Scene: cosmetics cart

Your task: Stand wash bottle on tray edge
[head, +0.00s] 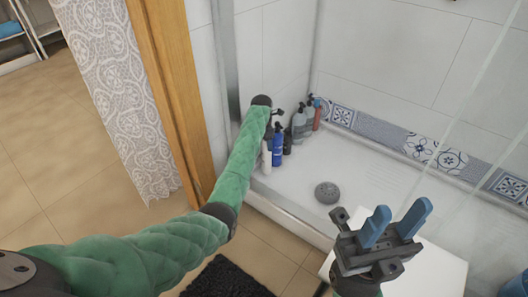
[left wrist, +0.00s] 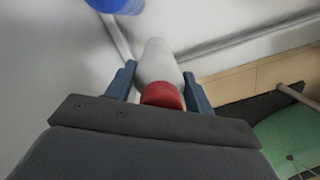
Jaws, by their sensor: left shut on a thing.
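A blue bottle (head: 277,148) stands close beside the held bottle, with several grey and dark pump bottles (head: 300,125) behind it. A round grey object (head: 327,192) lies on the tray. A wooden door frame (head: 168,80) is left of the arm. The tray's middle is clear.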

